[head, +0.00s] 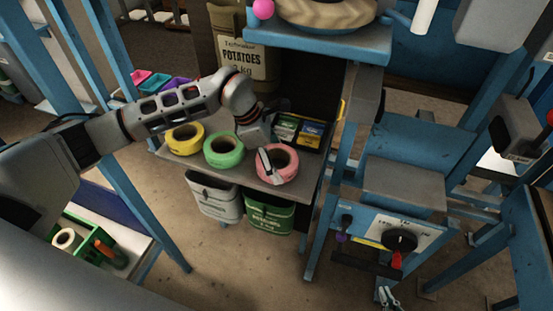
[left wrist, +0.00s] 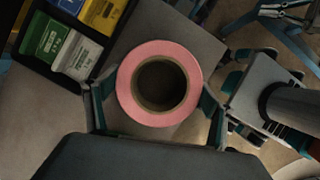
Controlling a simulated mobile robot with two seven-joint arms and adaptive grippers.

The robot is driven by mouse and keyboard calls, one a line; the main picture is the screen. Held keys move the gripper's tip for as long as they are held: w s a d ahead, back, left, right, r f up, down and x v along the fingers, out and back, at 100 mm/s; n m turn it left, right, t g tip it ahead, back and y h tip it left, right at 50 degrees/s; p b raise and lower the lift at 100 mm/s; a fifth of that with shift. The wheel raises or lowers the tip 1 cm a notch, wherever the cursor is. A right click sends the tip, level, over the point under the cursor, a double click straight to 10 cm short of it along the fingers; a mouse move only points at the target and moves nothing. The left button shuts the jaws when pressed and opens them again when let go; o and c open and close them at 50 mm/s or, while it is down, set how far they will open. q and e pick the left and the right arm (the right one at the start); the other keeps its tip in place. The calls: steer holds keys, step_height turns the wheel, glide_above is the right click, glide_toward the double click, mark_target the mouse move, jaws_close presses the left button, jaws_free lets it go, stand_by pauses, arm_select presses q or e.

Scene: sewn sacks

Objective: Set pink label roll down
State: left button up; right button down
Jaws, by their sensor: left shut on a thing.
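The pink label roll (head: 284,170) is at the right front corner of the small grey table (head: 230,172) in the head view. My left gripper (head: 268,160) is shut on it from above. In the left wrist view the pink roll (left wrist: 124,92) sits between the two fingers of the gripper (left wrist: 160,105), with its brown core facing the camera. I cannot tell whether the roll's underside touches the table. My right gripper is not in view.
A green roll (head: 223,156) and a yellow roll (head: 186,139) lie to the left on the table. A black tray (head: 322,146) with green and blue-yellow packs is behind. A blue machine stands to the right.

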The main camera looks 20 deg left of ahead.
arm_select(q)
steer(key=shift+f, duration=0.1)
steer(key=o, duration=1.2)
steer(key=shift+o, duration=0.2)
steer(key=shift+a+r, duration=0.1)
steer(key=shift+r, duration=0.1)
steer(key=v, duration=1.2)
steer(key=shift+s+f, duration=0.1)
